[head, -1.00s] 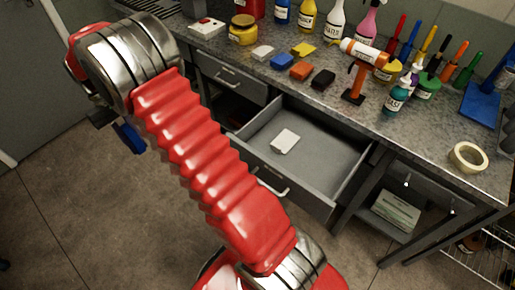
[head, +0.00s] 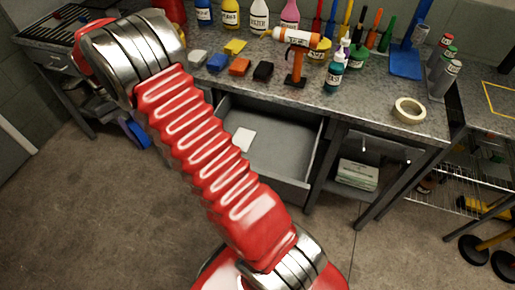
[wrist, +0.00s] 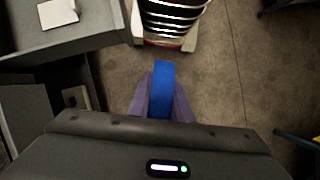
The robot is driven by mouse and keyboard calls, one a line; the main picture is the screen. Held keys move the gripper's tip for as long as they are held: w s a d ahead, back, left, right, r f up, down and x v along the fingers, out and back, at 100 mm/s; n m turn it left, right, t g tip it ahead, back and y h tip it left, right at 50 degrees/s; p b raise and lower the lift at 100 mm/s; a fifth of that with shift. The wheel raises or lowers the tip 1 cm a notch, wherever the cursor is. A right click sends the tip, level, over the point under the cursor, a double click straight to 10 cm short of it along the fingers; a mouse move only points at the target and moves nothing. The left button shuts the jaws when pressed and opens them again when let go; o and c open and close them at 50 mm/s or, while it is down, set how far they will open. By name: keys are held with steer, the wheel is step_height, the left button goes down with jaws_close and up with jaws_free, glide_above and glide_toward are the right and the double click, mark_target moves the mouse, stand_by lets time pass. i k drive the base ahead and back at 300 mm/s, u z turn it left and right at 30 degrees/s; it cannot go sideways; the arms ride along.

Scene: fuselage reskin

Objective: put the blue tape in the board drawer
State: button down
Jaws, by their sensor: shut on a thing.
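My gripper (wrist: 161,98) is shut on the blue tape (wrist: 162,84), seen edge-on between the fingers in the wrist view. In the head view the blue tape (head: 136,133) shows beside my arm at the left, above the floor; my gripper is mostly hidden there. A grey drawer (head: 285,148) stands pulled open under the bench, with a flat white piece (head: 243,139) inside. The open drawer (wrist: 98,45) is at the upper left of the wrist view, with the tape to its right and outside it. My arm covers the drawer's left part in the head view.
The speckled bench (head: 365,95) holds bottles, coloured blocks, an orange-and-white tool (head: 297,52) and a cream tape roll (head: 409,110). A lower shelf (head: 358,176) holds a stack of papers. A wire rack (head: 440,190) stands at the right. The floor in front is clear.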

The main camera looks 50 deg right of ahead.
mark_target(282, 161)
steer(key=z, duration=0.6)
steer(key=k, duration=0.85)
steer(key=z, duration=0.05)
steer(key=i, duration=0.9)
steer(key=u, duration=0.05)
